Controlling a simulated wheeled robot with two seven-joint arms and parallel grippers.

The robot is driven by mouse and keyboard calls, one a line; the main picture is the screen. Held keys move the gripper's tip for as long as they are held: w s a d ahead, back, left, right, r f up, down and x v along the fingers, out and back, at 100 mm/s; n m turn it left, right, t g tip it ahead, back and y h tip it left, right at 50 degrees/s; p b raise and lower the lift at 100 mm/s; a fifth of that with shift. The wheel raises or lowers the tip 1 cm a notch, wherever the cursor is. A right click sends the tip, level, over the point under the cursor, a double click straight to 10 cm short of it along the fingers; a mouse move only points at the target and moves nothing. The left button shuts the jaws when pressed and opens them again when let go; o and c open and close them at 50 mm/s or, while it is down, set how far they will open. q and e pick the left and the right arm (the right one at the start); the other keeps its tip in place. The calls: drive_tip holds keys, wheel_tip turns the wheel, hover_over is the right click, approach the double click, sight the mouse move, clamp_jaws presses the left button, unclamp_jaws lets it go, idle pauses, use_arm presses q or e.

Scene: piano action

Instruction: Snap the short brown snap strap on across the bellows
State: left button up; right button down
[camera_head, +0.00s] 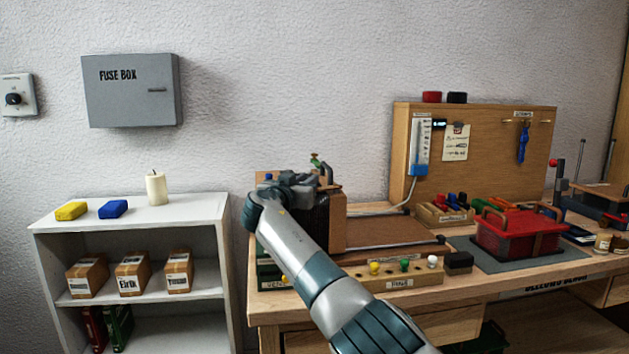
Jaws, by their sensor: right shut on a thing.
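The bellows (338,222), with dark folds and a wooden end board, stands at the left end of the workbench. My arm and hand hide its left part. A blue strap (522,146) hangs on the pegboard at the back right. My left gripper is not in view.
A brown board (395,234) lies right of the bellows. A rack with coloured knobs (425,272) lines the bench front. A red box (515,236) stands on a grey mat to the right. A white shelf (190,212) is left of the bench.

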idle(0.4)
drive_tip(key=c, duration=1.6)
unclamp_jaws()
drive_tip(key=shift+c, duration=0.2)
drive_tip(key=shift+s+a, duration=0.1)
drive_tip(key=shift+s, duration=0.05)
drive_tip(key=shift+s+a, duration=0.25)
drive_tip(key=shift+s, duration=0.4)
drive_tip(key=v, duration=1.5)
drive_tip(key=shift+s+b, duration=0.35)
drive_tip(key=shift+b, duration=0.1)
drive_tip(key=shift+a, duration=0.1)
